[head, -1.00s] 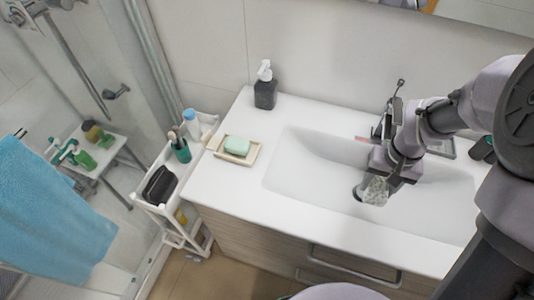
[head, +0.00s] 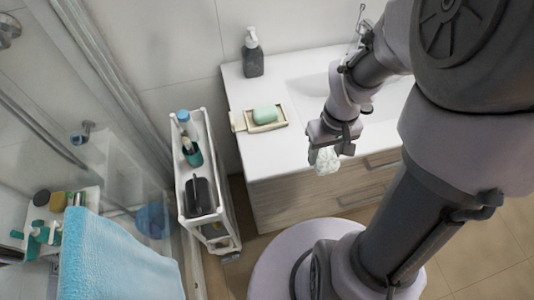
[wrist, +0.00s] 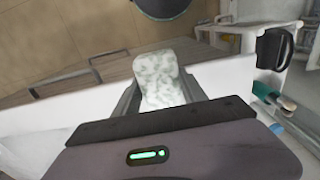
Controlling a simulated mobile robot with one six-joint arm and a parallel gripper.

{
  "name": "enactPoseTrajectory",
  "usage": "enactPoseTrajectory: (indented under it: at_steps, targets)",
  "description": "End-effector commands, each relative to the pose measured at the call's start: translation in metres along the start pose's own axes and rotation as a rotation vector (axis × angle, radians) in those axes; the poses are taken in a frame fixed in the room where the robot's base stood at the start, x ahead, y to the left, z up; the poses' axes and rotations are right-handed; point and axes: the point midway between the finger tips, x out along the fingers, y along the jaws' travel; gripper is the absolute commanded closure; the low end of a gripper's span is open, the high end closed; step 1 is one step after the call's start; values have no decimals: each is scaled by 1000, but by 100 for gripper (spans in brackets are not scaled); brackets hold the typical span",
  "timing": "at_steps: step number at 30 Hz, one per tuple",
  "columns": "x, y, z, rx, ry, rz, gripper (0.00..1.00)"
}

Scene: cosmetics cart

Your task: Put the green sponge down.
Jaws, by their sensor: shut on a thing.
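My gripper (head: 329,140) is shut on a pale, mottled grey-green sponge (head: 326,160). The sponge hangs below the jaws, in front of the white counter's front edge in the head view. In the wrist view, the sponge (wrist: 158,78) stands out from between the two fingers. Its lower end is hidden by the gripper body. The white cart (head: 217,181) stands left of the counter, with my gripper to its right. A black pouch (head: 200,195), a teal cup (head: 192,156) and a blue-capped bottle (head: 183,119) are on the cart.
A green soap bar (head: 265,114) lies in a cream dish (head: 283,122) on the counter (head: 262,152). A dark soap pump (head: 252,58) stands behind it. A blue towel (head: 118,262) and a stool with several bottles are at lower left. The counter's front left is clear.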

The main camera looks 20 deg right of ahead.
Motion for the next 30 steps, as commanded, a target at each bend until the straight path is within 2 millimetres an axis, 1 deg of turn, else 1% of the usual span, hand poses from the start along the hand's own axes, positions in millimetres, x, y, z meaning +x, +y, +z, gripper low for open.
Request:
enactPoseTrajectory:
  at_steps: [1,3,6,9,13,15,18,19,20,26,30]
  targets:
    - [6,-15,-11,-10,1,1,83]
    - [9,-35,-27,-11,2,1,83]
    - [12,-60,-47,-8,1,1,83]
    - [12,-76,-59,-4,1,0,83]
    - [12,-86,-68,-2,1,0,83]
    - [14,-95,-75,-2,0,0,83]
    - [43,-93,-73,1,-2,0,83]
    - [48,-93,-73,1,-2,0,83]
    - [51,-93,-73,1,-2,0,83]
    - [47,-93,-73,1,0,0,83]
    - [52,-93,-73,1,0,0,83]
